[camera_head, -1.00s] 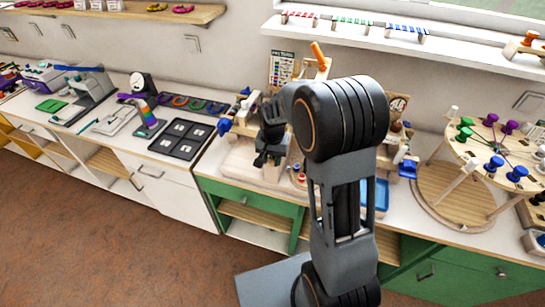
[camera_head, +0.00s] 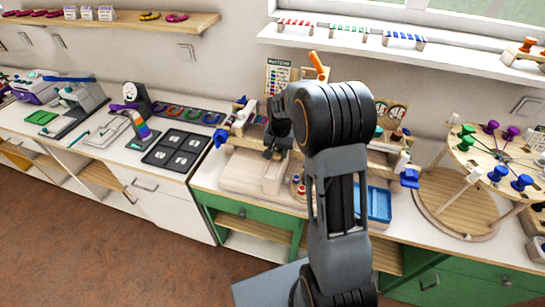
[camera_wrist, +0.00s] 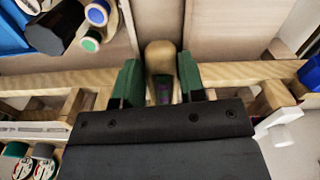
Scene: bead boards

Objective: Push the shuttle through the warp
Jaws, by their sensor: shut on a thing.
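My gripper (camera_wrist: 160,76) has two green fingers in the wrist view. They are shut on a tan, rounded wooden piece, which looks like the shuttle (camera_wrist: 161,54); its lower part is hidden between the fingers. A long wooden bar (camera_wrist: 240,76) runs crosswise at the fingers. In the head view my gripper (camera_head: 277,148) is over the wooden frame (camera_head: 238,128) on the green-fronted bench, partly hidden by my arm. I cannot make out the warp threads in either view.
A blue tray (camera_head: 378,203) lies right of my arm, beside a round wooden stand with coloured knobs (camera_head: 490,150). A dark board (camera_head: 178,150) lies to the left. Blue and green spools (camera_wrist: 95,14) show close to the gripper's left in the wrist view.

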